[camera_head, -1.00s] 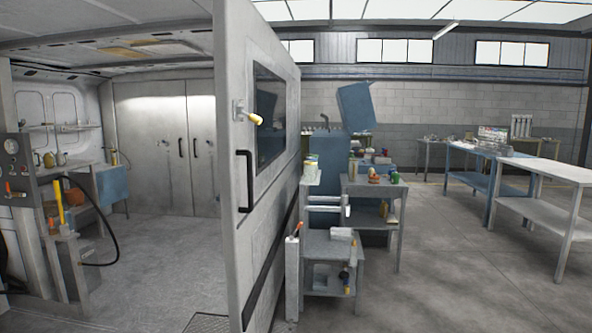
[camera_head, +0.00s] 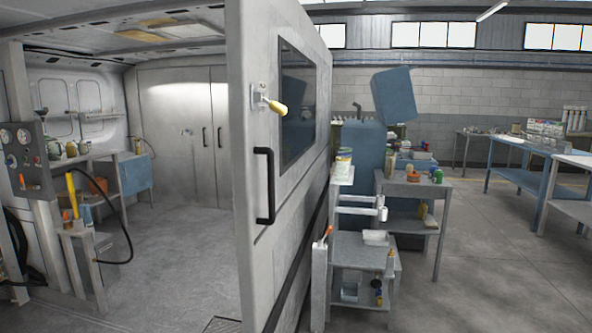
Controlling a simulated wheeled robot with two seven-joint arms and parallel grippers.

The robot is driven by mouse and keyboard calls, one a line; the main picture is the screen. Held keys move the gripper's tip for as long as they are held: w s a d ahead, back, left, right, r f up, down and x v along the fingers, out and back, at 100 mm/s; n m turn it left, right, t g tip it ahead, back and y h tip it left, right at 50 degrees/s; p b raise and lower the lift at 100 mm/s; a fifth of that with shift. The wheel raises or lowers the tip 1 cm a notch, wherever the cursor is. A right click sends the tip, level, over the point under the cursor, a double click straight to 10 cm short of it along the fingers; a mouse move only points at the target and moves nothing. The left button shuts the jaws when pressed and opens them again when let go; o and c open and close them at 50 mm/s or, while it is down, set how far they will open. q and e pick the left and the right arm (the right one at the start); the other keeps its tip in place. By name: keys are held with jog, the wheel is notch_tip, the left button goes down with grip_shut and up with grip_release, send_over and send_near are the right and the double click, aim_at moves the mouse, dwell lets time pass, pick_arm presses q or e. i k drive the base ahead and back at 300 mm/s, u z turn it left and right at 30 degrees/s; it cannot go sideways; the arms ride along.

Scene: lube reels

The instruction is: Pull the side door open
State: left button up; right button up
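The side door (camera_head: 290,205) is a tall grey panel in the middle of the head view, seen at a steep angle. It has a dark window (camera_head: 298,100), a black bar handle (camera_head: 264,187) and a latch with a yellow grip (camera_head: 276,107) above the handle. To the left of the door's near edge, the van-like interior is in full view, so the doorway is at least partly uncovered. Neither of my grippers is in view, and nothing touches the handle.
Inside at left are a gauge panel (camera_head: 22,160), a black hose (camera_head: 128,225) and a blue cabinet (camera_head: 135,175). Right of the door stand a cluttered grey cart (camera_head: 368,250) and workbenches (camera_head: 510,146). Open concrete floor (camera_head: 480,275) lies at the lower right.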

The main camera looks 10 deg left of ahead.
aim_at(280, 176)
jog(key=u, duration=0.4)
jog(key=i, duration=0.85)
jog(key=u, duration=0.7)
